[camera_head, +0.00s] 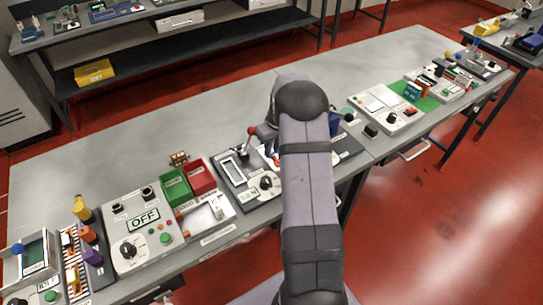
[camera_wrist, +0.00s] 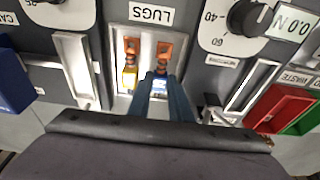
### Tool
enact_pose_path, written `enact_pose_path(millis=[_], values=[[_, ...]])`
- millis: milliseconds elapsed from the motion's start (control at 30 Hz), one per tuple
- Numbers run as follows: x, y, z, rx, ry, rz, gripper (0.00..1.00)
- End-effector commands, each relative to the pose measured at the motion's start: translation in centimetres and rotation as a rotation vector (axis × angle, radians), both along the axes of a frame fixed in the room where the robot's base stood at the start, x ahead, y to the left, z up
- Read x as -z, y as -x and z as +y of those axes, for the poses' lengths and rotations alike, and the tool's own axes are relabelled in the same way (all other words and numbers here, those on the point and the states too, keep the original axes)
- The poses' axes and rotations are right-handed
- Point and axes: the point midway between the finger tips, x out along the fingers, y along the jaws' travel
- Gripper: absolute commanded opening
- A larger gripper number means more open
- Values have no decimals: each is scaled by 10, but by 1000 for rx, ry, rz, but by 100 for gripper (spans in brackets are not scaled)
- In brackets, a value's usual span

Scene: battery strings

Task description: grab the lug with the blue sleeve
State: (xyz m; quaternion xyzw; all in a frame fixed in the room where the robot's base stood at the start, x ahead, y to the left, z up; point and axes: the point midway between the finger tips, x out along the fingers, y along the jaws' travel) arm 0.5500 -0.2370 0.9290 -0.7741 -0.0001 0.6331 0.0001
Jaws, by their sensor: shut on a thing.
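In the wrist view, the lug with the blue sleeve (camera_wrist: 160,84) has a copper-coloured end and lies in the right lane of a pale holder (camera_wrist: 118,100) labelled LUGS. My gripper (camera_wrist: 160,80) is over this lane, with its two dark fingers closed on either side of the blue sleeve. The lug still lies in the holder. A second lug, with a yellow sleeve (camera_wrist: 129,77), lies in the left lane, apart from the fingers. In the head view my arm hides the gripper and most of the lug holder.
In the wrist view, a black dial (camera_wrist: 249,18) and a pale slot (camera_wrist: 247,88) are to the right, beside a red bin (camera_wrist: 276,108) and a green bin. A blue block (camera_wrist: 12,85) is at the left. In the head view, the grey bench (camera_head: 110,165) is bare towards the back.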

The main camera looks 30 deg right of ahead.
Motion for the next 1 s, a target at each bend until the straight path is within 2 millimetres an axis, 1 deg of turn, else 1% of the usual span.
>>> enact_pose_path(millis=[1000], values=[[-46, 0, 0, 0, 0, -1, 0]])
